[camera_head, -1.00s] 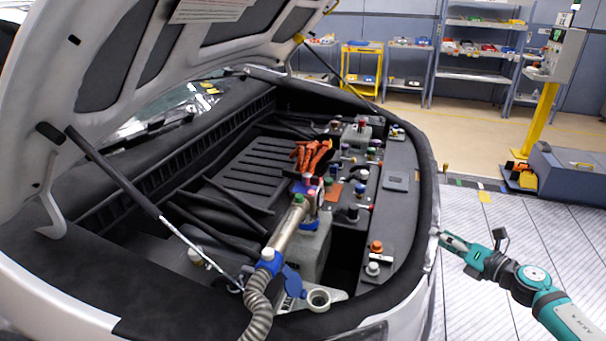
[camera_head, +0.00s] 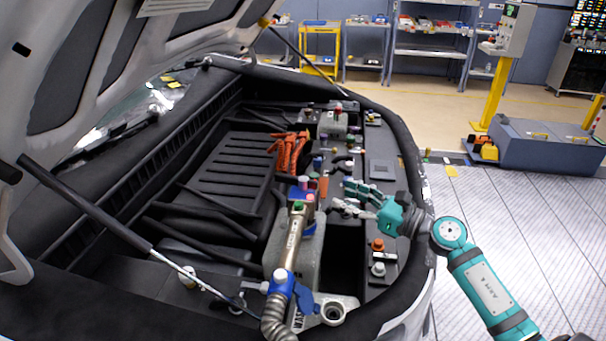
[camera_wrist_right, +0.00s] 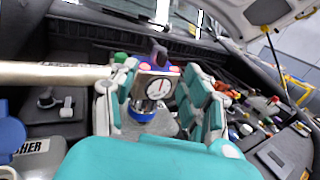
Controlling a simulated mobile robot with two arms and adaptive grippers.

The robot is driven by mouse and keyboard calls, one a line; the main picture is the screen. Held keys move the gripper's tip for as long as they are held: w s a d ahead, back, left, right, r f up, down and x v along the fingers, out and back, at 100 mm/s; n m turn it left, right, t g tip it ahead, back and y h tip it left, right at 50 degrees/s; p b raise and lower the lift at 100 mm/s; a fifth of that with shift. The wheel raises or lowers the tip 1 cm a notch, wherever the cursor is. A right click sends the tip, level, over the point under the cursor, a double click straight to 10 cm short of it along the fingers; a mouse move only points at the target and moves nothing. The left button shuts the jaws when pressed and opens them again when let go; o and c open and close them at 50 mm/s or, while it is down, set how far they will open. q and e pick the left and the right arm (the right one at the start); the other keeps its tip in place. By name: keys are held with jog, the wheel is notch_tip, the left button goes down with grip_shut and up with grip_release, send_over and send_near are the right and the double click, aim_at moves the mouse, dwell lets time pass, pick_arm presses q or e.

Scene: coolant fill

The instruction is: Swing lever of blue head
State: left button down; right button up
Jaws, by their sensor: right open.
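The metal filling tool has a head with blue parts (camera_head: 301,194), standing upright on the grey tank (camera_head: 290,245) in the car's engine bay. In the right wrist view the head shows a round gauge (camera_wrist_right: 153,88), a blue ring (camera_wrist_right: 143,113) below it and a dark purple piece (camera_wrist_right: 158,55) on top. I cannot tell which piece is its lever. My right gripper (camera_head: 343,197) is open and empty, just right of the head in the head view. In the wrist view its fingers stand either side of the head, with no clear contact. My left gripper is not in view.
The tool's tube (camera_head: 291,243) runs to a blue coupling (camera_head: 282,284) with a blue handle (camera_head: 306,299) and a ribbed hose (camera_head: 278,322). Orange cables (camera_head: 289,151) lie behind. Several coloured caps and fittings fill the bay's right side. The raised hood (camera_head: 100,60) overhangs the left.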

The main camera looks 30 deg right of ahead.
aim_at(313, 184)
jog(key=p+x, duration=0.3)
jog(key=x, duration=0.8)
jog(key=shift+w+a+r, duration=0.1)
jog(key=shift+w+a, duration=0.05)
jog(key=shift+w, duration=0.15)
jog(key=shift+w+a, duration=0.15)
jog(key=shift+w, duration=0.2)
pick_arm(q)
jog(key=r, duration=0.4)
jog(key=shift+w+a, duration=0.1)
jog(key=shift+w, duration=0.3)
pick_arm(e)
grip_shut()
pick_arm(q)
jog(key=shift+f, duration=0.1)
